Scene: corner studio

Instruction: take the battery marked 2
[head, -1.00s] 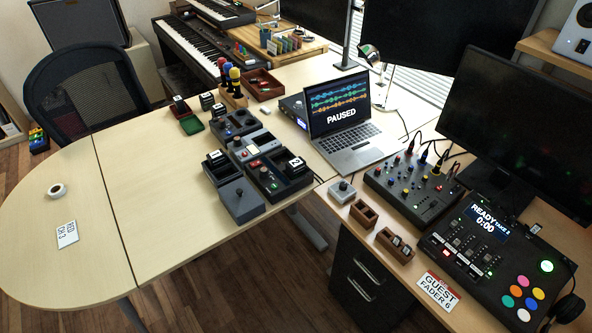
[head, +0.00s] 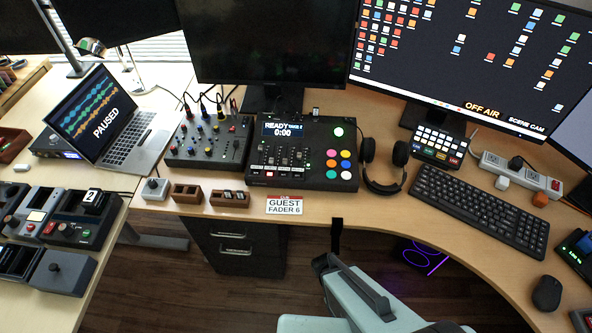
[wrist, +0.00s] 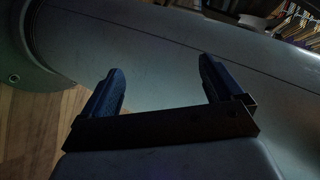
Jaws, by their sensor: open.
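The battery marked 2 (head: 92,198) is a dark block with a white label, at the left of the head view. It sits in the far end of a dark charger-like unit (head: 72,231) on the pale table. My gripper (wrist: 162,72) shows in the wrist view with its two blue-black fingers wide apart and nothing between them. In the head view my arm is low at bottom centre, far to the right of the battery. The battery is not in the wrist view.
Other grey units (head: 33,213) stand close beside the battery's unit. A laptop (head: 108,118), a mixer (head: 208,142), two small wooden holders (head: 187,193) and a control deck (head: 302,155) line the desk. A floor gap lies between table and desk.

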